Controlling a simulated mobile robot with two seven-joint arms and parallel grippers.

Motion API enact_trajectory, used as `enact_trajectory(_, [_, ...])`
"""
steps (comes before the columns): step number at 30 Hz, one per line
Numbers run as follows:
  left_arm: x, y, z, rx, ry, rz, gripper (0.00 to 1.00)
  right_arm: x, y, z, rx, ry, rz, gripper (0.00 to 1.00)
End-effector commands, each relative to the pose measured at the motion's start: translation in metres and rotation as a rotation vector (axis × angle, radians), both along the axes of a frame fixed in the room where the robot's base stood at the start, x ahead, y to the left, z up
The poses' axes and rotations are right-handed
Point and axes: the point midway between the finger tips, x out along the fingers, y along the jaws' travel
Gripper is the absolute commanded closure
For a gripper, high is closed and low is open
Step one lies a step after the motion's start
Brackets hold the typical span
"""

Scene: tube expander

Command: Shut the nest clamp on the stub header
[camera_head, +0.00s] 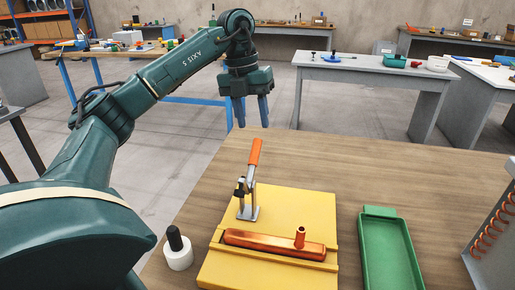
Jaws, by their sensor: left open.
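The nest clamp (248,190) stands on the yellow nest block (290,201). Its orange handle (255,152) points up, leaning slightly right. The copper stub header (273,244) lies in the nest's groove in front of the clamp, with a short upright stub (300,236) near its right end. My left gripper (250,112) is open and empty, pointing down beyond the table's far edge in the picture, above and behind the clamp handle and apart from it. My right gripper is not in view.
A white and black cylindrical tool (178,252) stands left of the nest. A green tray (388,255), which looks empty, lies to the right. A grey panel with a copper-coloured coil (492,225) stands at the right edge. The wooden table (400,165) is clear behind the tray.

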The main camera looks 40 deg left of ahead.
Motion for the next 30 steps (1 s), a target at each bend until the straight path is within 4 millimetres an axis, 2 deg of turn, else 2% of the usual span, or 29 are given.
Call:
enact_trajectory(1, [0.0,-0.001,-0.013,0.001,0.005,0.0,0.59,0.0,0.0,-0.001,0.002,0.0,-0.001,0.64])
enact_trajectory(6, [0.002,-0.007,-0.045,0.001,0.004,0.0,0.59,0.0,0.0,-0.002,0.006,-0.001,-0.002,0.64])
enact_trajectory(12, [0.004,-0.01,-0.067,0.0,0.001,0.001,0.59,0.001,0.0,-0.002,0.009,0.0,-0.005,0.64])
enact_trajectory(24, [0.005,-0.011,-0.073,0.0,-0.001,0.001,0.59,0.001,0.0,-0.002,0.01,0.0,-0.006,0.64])
enact_trajectory(30, [0.005,-0.011,-0.073,0.0,-0.001,0.001,0.76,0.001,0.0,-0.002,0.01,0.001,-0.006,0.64])
